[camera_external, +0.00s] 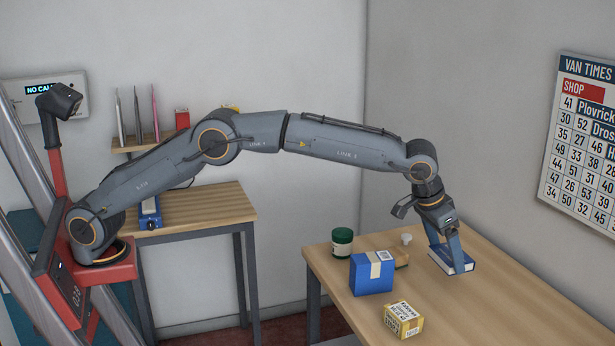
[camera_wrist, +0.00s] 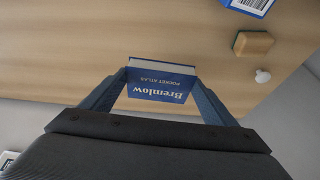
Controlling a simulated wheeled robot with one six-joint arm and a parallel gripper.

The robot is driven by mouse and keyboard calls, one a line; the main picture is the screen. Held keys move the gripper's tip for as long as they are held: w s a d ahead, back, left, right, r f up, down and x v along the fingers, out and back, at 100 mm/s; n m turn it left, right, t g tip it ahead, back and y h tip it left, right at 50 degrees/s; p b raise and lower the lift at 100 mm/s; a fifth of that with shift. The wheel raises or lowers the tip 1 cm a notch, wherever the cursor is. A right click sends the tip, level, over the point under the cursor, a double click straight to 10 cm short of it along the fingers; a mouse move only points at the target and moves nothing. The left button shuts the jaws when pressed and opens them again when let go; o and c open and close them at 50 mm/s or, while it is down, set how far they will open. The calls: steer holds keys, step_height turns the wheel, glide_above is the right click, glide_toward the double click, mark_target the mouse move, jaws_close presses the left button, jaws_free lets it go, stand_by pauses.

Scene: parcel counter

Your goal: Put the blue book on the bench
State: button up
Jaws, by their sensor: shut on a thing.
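The blue book (camera_external: 464,266), with white page edges, is at the right-hand wooden-topped table (camera_external: 480,312) in the external view. In the wrist view the blue book (camera_wrist: 160,84) shows its cover lettering, "Bremlow Pocket Atlas", upside down. My gripper (camera_external: 449,257) points down and is shut on the book, with one finger at each side of it. I cannot tell whether the book touches the tabletop or is just above it. Which table is the bench is not marked.
On the same table, left of the book, are a blue box (camera_external: 371,274), a yellow labelled box (camera_external: 403,320), a dark green jar (camera_external: 342,241), a sponge-like block (camera_wrist: 254,43) and a small white knob (camera_wrist: 262,76). Another wooden table (camera_external: 205,205) stands at the left.

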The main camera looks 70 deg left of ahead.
steer(key=s+a+f+n+g+y+p, duration=0.15)
steer(key=a+n, duration=0.55)
steer(key=a, duration=1.9)
steer(key=s+a+f+n+g+y+p, duration=0.2)
steer(key=a+n, duration=0.5)
steer(key=a, duration=1.8)
steer(key=n+g+p, duration=0.4)
steer(key=n, duration=1)
glide_above(220, 208)
steer(key=d, duration=0.2)
step_height(220, 208, down, 9)
steer(key=shift+a+f, duration=0.1)
steer(key=shift+f+p, duration=0.9)
steer(key=shift+f, duration=1.6)
steer(key=shift+f, duration=0.1)
